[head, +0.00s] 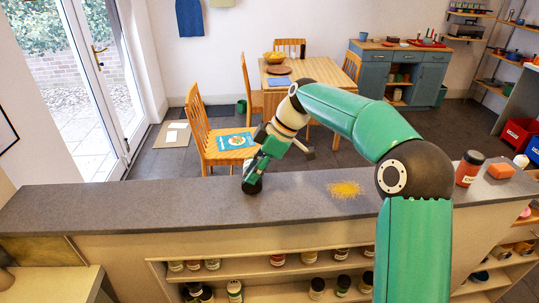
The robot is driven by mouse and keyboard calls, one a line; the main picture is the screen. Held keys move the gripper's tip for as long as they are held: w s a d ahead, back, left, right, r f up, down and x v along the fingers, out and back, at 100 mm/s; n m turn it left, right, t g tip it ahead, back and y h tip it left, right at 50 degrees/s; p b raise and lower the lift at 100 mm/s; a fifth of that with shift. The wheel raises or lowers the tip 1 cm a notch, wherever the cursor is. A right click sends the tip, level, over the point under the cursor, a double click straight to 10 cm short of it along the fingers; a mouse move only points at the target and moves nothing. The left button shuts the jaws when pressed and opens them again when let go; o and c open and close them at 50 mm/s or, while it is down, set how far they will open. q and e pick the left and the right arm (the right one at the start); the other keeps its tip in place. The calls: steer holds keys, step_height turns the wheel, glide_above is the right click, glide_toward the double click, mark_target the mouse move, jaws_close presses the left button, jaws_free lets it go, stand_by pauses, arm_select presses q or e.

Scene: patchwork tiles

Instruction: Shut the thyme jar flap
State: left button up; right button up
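My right gripper (262,166) reaches down over the grey counter from the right arm, near the middle of the picture. A small dark jar-like thing (252,186) stands on the counter right at its fingertips. It is mostly covered by the gripper, so I cannot read a label, make out a flap or tell whether the fingers touch it. I cannot tell whether this is the thyme jar. Whether the fingers are open or shut does not show. My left gripper is not in view.
The counter (120,205) is clear on the left. Yellow powder (345,189) lies spilled right of the gripper. A red jar with a black lid (468,170) and an orange-red block (501,170) stand at the right. Several jars fill shelves below. A chair (200,130) stands behind.

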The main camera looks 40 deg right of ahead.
steer(key=v, duration=1.1)
steer(key=shift+r, duration=0.15)
steer(key=shift+s+d, duration=0.1)
